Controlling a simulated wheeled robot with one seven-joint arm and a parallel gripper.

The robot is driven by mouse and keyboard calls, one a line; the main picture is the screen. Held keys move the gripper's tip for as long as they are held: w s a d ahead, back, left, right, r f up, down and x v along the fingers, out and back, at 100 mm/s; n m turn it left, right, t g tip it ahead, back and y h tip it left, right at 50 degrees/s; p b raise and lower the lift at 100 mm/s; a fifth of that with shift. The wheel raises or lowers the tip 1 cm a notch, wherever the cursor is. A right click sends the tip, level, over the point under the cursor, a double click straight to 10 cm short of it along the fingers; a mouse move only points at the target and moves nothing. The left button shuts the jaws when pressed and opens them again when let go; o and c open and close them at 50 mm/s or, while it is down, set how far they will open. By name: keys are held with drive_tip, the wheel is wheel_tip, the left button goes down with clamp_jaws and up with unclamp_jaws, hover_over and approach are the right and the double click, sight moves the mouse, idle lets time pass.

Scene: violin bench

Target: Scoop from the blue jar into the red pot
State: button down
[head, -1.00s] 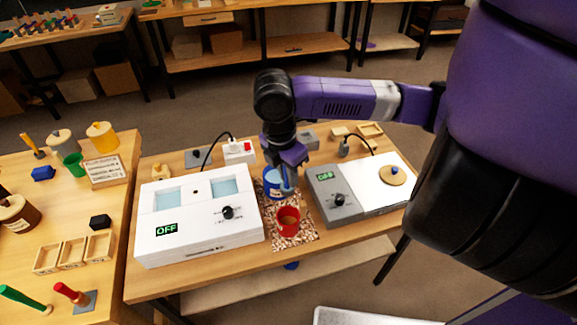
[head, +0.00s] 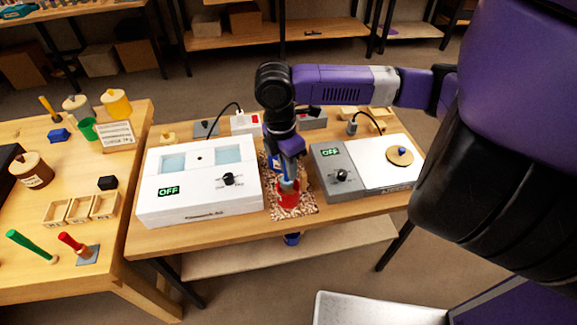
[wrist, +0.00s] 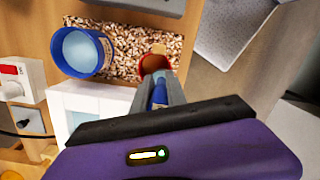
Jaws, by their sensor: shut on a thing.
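My gripper (head: 287,160) is shut on a tool with a blue handle (wrist: 160,93), and points down over the red pot (head: 288,198). The tool's lower end reaches the pot's mouth; the gripper and tool hide much of the pot. In the wrist view the red pot (wrist: 152,64) is just beyond the fingertips, with a tan piece at its mouth that I cannot identify clearly. The blue jar (wrist: 106,56) stands upright and open, with pale blue contents, left of the pot in that view. In the head view the jar is mostly hidden behind my gripper.
Pot and jar stand on a speckled mat (head: 302,209). A white box marked OFF (head: 200,206) is close on the left. A grey-and-white device (head: 352,185) with a disc is close on the right. A left table (head: 130,210) holds small trays and tools.

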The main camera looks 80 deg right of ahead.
drive_tip(key=d+y+b, duration=0.1)
drive_tip(key=y, duration=0.2)
drive_tip(key=d+f+y+b, duration=0.1)
drive_tip(key=y, duration=0.2)
drive_tip(key=d+f+y, duration=0.1)
drive_tip(key=y, duration=0.2)
drive_tip(key=shift+s+n+t+b, duration=0.1)
drive_tip(key=shift+n+t+b, duration=0.2)
drive_tip(key=shift+b, duration=0.1)
drive_tip(key=shift+r, duration=0.15)
idle(0.5)
